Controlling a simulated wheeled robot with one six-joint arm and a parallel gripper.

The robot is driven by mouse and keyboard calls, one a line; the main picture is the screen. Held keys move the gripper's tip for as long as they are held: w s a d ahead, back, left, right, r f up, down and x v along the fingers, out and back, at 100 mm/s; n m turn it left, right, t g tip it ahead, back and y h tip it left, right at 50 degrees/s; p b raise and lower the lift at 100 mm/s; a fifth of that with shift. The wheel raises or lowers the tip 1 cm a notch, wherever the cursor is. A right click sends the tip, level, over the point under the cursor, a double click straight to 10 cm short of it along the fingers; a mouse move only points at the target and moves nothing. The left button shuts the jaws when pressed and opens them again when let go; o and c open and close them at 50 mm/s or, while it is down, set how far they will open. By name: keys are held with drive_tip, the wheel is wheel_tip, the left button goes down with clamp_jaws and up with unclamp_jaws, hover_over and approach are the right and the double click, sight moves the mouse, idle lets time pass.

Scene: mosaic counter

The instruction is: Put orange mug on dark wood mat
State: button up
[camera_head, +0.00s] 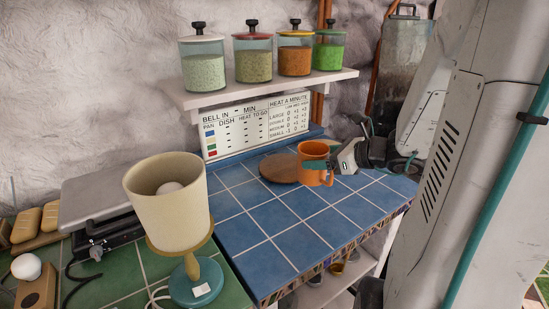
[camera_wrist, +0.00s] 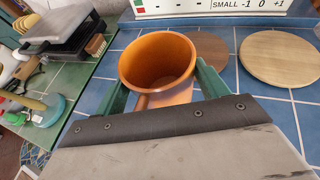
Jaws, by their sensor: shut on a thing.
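The orange mug (camera_head: 312,152) is upright at the right side of the dark wood mat (camera_head: 277,169) in the head view. My gripper (camera_wrist: 163,82) is shut on the mug, with a green finger on each side of it in the wrist view. The open, empty mouth of the mug (camera_wrist: 158,62) faces up toward the wrist camera. The round dark mat (camera_wrist: 207,50) shows just behind and right of the mug there, partly hidden by it. I cannot tell whether the mug's base touches the counter or hangs above it.
A pale round wood board (camera_wrist: 280,58) lies right of the dark mat on the blue tiles (camera_head: 262,226). A shelf (camera_head: 262,91) with several jars hangs above. The counter's front middle is clear.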

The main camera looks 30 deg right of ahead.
drive_tip(key=shift+w+d+f, duration=0.35)
drive_tip(key=shift+w+f, duration=0.5)
drive_tip(key=shift+w, duration=1.85)
drive_tip(key=shift+w+d+f, duration=0.35)
drive_tip(key=shift+w+f, duration=0.45)
drive_tip(key=shift+w, duration=1.85)
drive_tip(key=shift+w+d+f, duration=0.35)
drive_tip(key=shift+w+f, duration=0.5)
drive_tip(key=shift+w, duration=1.85)
drive_tip(key=shift+f, duration=0.15)
drive_tip(key=o, duration=1.1)
drive_tip(key=shift+o, duration=0.2)
